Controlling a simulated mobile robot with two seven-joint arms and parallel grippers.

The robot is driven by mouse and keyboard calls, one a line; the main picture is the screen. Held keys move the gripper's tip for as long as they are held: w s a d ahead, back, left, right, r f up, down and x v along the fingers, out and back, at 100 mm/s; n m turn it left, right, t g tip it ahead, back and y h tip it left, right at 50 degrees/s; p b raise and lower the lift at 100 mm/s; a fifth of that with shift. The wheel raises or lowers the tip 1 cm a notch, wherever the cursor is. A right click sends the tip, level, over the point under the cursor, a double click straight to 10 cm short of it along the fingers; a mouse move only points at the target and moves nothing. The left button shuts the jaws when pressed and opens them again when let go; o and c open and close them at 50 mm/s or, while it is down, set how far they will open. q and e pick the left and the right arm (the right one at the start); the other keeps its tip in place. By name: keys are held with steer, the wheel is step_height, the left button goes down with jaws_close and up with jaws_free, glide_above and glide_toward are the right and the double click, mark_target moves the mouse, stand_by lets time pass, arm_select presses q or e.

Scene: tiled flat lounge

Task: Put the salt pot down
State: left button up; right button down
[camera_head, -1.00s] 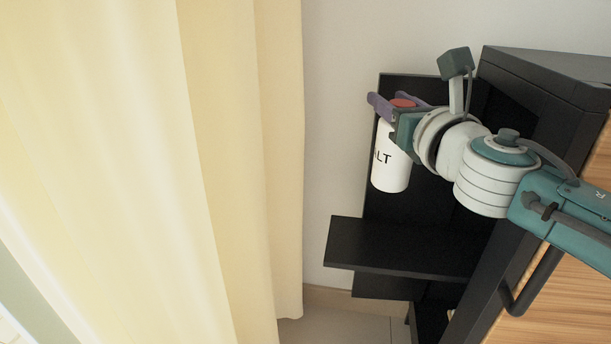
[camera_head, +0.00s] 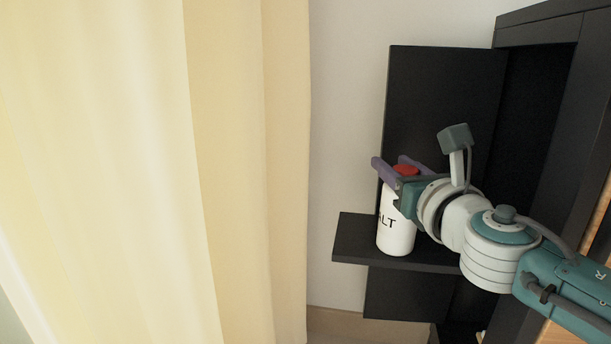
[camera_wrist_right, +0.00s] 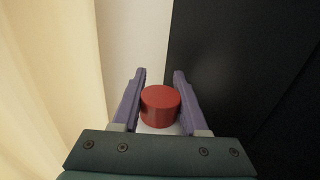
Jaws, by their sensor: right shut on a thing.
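The salt pot (camera_head: 396,232) is a white cylinder with dark lettering and a red lid. It stands upright at the black shelf (camera_head: 352,240), with its base over the shelf board; it looks to touch the board, but I cannot tell for sure. My right gripper (camera_head: 399,168) is shut on the pot near its top. In the right wrist view the red lid (camera_wrist_right: 160,104) sits between the two purple fingers, and the white body below is mostly hidden. My left gripper is in no view.
A cream curtain (camera_head: 230,170) hangs at the left, with pale wall between it and the shelf. A black upright panel (camera_head: 440,95) rises behind the pot, and a black cabinet frame (camera_head: 545,110) stands at the right. The shelf's left end is bare.

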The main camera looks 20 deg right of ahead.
steer(key=shift+c, duration=2.2)
jaws_free()
